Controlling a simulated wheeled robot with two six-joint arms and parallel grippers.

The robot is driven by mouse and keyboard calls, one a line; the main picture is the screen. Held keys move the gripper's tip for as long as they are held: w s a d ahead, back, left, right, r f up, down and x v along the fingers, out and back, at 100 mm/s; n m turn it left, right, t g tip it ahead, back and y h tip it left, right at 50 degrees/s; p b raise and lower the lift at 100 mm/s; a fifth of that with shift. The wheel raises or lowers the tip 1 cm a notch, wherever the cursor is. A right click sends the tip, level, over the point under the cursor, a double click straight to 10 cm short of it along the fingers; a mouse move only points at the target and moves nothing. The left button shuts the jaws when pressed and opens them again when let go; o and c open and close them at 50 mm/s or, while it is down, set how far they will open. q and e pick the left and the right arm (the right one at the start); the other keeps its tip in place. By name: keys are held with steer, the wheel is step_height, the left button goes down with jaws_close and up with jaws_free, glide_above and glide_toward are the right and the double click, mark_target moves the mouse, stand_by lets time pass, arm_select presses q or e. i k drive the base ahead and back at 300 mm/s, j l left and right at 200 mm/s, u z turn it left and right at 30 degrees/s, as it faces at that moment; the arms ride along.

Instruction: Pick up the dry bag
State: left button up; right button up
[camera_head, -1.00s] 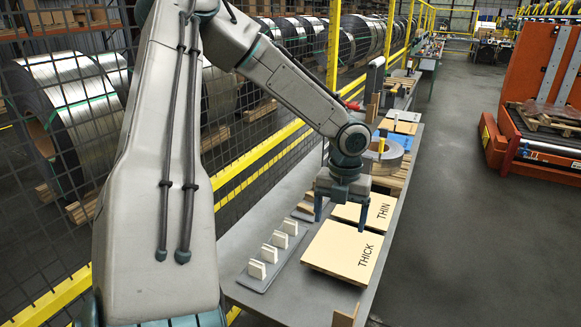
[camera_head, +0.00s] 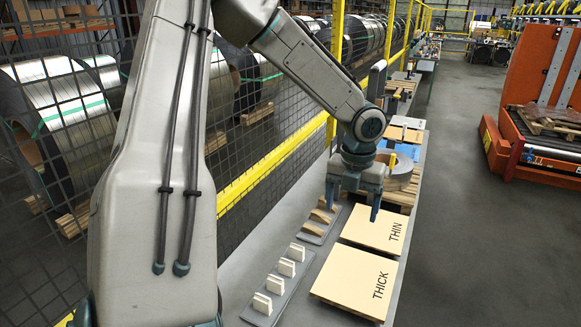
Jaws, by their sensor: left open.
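I cannot make out a dry bag in the head view; my left arm and gripper hide part of the bench. My right gripper is not in view.
A board marked THICK (camera_head: 352,281) lies nearer on the grey bench. Left of it, a grey tray holds upright white pieces (camera_head: 285,267). A small steel coil (camera_head: 404,172) sits beyond my gripper. Mesh fence stands left; an orange machine (camera_head: 535,95) stands right beside open floor.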

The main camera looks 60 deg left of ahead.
mark_target(296, 252)
steer(key=i+j, duration=0.1)
steer(key=j, duration=0.4)
steer(key=i+j, duration=0.1)
steer(key=j, duration=0.4)
steer(key=i+j, duration=0.1)
steer(key=j, duration=0.4)
